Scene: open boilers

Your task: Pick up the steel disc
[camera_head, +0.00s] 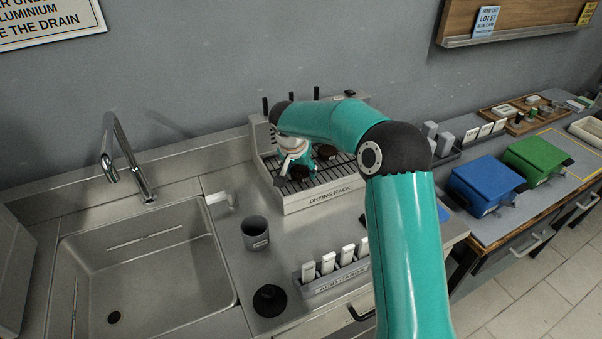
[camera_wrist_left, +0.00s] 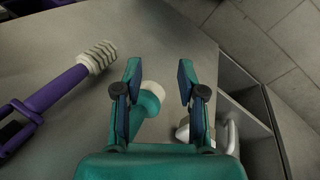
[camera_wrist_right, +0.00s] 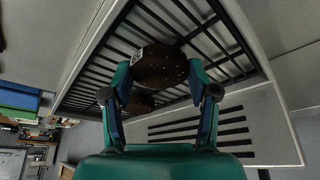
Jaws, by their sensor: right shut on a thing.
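The drying rack (camera_head: 325,199) stands against the wall, right of the sink. My right gripper (camera_head: 288,170) is over its left part; its arm hides some of the rack. In the right wrist view the gripper (camera_wrist_right: 160,75) is shut on a dark brown, speckled disc (camera_wrist_right: 158,67) with a small white label, at the rack's slats. I cannot tell if the disc is clear of the slats.
A grey cup (camera_head: 255,233), a black round piece (camera_head: 270,300) and a rack of white cards (camera_head: 330,265) stand before the drying rack. The sink (camera_head: 150,255) is at left. Blue (camera_head: 485,185) and green (camera_head: 535,157) bins are at right. A purple-handled brush (camera_wrist_left: 60,95) lies near my left gripper.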

